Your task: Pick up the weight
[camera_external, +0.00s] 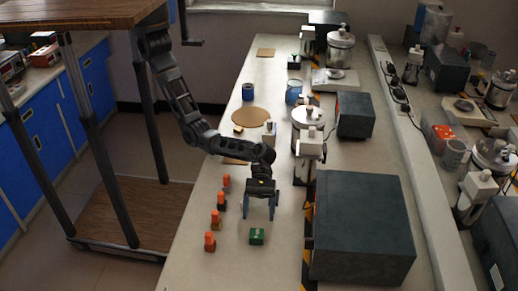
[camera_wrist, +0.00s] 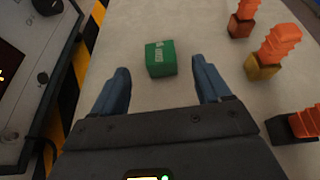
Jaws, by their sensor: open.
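The weight seems to be the small green block (camera_external: 257,236) with pale lettering, lying on the pale bench top. In the wrist view the green block (camera_wrist: 161,59) sits just beyond and between the two blue fingertips. My gripper (camera_external: 260,213) is open and empty, pointing down above the bench. In the wrist view my gripper (camera_wrist: 162,80) has its fingers spread wider than the block. The fingers do not appear to touch it.
Several orange-topped pieces on small blocks (camera_external: 210,242) stand left of the green block. A large dark grey box (camera_external: 362,225) stands on the right, beside yellow-black striped tape (camera_wrist: 82,60). A round brown mat (camera_external: 250,117) lies farther back. Bare bench surrounds the block.

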